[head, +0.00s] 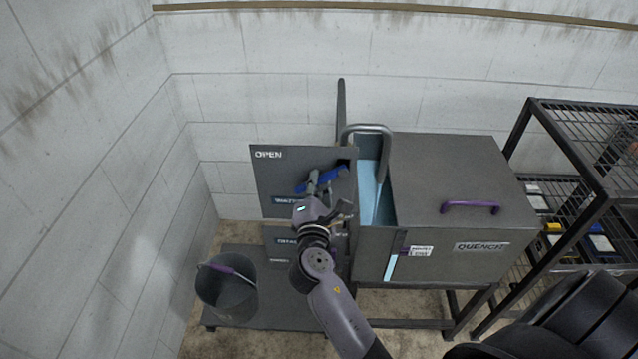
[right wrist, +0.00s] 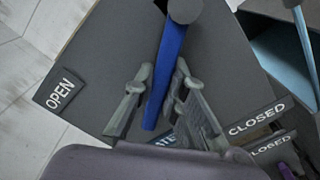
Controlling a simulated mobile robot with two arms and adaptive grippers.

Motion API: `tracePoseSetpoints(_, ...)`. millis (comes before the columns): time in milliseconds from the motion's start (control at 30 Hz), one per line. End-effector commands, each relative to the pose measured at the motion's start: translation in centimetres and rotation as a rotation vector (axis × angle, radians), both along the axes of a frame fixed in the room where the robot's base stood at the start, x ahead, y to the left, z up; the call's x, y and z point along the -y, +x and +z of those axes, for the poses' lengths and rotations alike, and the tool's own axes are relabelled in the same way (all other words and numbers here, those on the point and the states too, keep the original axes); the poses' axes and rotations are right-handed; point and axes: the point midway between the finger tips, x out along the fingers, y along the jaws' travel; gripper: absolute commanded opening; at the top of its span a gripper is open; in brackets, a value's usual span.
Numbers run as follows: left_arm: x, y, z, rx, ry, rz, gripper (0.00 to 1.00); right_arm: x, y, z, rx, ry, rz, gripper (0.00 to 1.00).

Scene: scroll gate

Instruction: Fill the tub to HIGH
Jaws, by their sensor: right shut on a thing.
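The grey tub (head: 470,242) marked QUENCH stands in the middle right of the head view. Light-blue water (head: 367,190) shows at its open left end, under a bent grey spout (head: 368,127). A pale blue strip (head: 390,267) shows on its front, beside a small white label (head: 421,251) too small to read. The blue water lever (head: 332,178) is on the grey panel (head: 270,180) left of the tub. In the right wrist view the lever (right wrist: 168,65) lies between the OPEN and CLOSED labels. My right gripper (head: 320,187) is shut on it, one finger each side (right wrist: 158,80). My left gripper is out of view.
A dark bucket (head: 227,290) stands on a low platform at the lower left. Purple handle (head: 470,207) is on the tub's cover. Black wire shelving (head: 575,125) stands at the right. White block walls close off the left and back.

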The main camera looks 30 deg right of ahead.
Motion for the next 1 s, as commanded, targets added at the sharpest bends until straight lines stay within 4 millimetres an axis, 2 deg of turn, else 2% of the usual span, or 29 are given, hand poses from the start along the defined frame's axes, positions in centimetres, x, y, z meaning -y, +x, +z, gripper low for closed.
tracePoseSetpoints(433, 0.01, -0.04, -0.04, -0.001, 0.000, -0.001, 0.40, -0.03, 0.02, 0.03, 0.004, 0.008, -0.001, 0.00)
tracePoseSetpoints(467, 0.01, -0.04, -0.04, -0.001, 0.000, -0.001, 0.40, -0.03, 0.02, 0.03, 0.004, 0.008, -0.001, 0.14)
tracePoseSetpoints(733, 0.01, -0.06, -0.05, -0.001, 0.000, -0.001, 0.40, -0.02, 0.01, 0.02, 0.003, 0.007, -0.001, 0.32)
tracePoseSetpoints(1000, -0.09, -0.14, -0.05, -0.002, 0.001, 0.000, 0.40, -0.02, 0.00, 0.02, 0.003, 0.006, -0.001, 0.33)
